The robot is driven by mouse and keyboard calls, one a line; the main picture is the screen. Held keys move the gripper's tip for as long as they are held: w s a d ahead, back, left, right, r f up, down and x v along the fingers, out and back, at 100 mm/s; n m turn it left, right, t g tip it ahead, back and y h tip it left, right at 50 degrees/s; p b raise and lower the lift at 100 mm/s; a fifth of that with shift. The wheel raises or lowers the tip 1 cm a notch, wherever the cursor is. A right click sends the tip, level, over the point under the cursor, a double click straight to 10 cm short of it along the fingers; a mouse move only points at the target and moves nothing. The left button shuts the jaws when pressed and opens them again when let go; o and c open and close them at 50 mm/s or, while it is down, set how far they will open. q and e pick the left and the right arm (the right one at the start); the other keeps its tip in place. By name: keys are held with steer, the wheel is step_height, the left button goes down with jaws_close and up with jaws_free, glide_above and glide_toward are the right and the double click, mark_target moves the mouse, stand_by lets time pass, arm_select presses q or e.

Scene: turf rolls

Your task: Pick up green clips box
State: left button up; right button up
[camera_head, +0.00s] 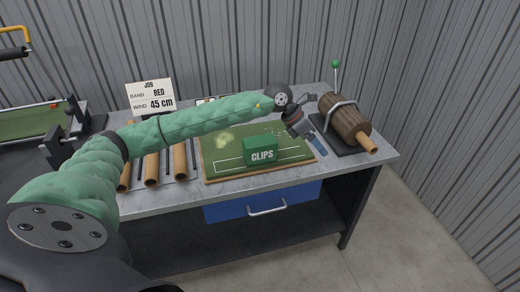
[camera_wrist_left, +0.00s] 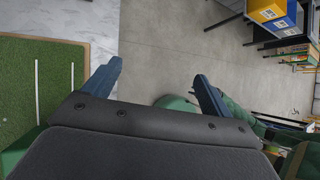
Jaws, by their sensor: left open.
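The green clips box (camera_head: 261,151) has white "CLIPS" lettering and stands on the front part of a turf board (camera_head: 216,172) on the workbench. My left gripper (camera_head: 318,146) is to the right of the box, near the board's right edge, apart from the box. In the left wrist view its two blue fingers (camera_wrist_left: 158,72) are spread with nothing between them. A green shape at the lower left of that view may be the box, but I cannot tell. My left arm crosses above the back of the board. My right gripper is not in view.
A brown roll on a stand (camera_head: 345,118) with a green-knobbed lever is close right of my gripper. Several brown tubes (camera_head: 151,167) lie left of the board. A job card (camera_head: 151,96) stands behind. A blue drawer (camera_head: 235,207) is under the benchtop.

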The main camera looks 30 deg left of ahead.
mark_target(260, 140)
arm_select(q)
steer(key=a+g+y, duration=0.1)
steer(key=a+y, duration=0.1)
steer(key=a, duration=0.4)
steer(key=s+a+f+y, duration=0.1)
steer(key=a+y, duration=0.2)
steer(key=a, duration=0.3)
steer(key=a+g+y, duration=0.1)
steer(key=a+y, duration=0.1)
steer(key=a, duration=0.5)
steer(key=shift+s+f+g+y, duration=0.25)
steer(key=shift+f+g+y, duration=0.05)
steer(key=shift+y, duration=0.1)
steer(key=shift+a+f+p, duration=0.1)
steer(key=shift+a+p, duration=0.1)
steer(key=shift+p, duration=0.1)
steer(key=shift+s+f+p, duration=0.1)
steer(key=shift+f+p, duration=0.45)
steer(key=shift+f, duration=0.65)
steer(key=f+p, duration=0.3)
steer(key=f, duration=0.1)
steer(key=shift+s, duration=0.25)
steer(key=shift+f, duration=0.55)
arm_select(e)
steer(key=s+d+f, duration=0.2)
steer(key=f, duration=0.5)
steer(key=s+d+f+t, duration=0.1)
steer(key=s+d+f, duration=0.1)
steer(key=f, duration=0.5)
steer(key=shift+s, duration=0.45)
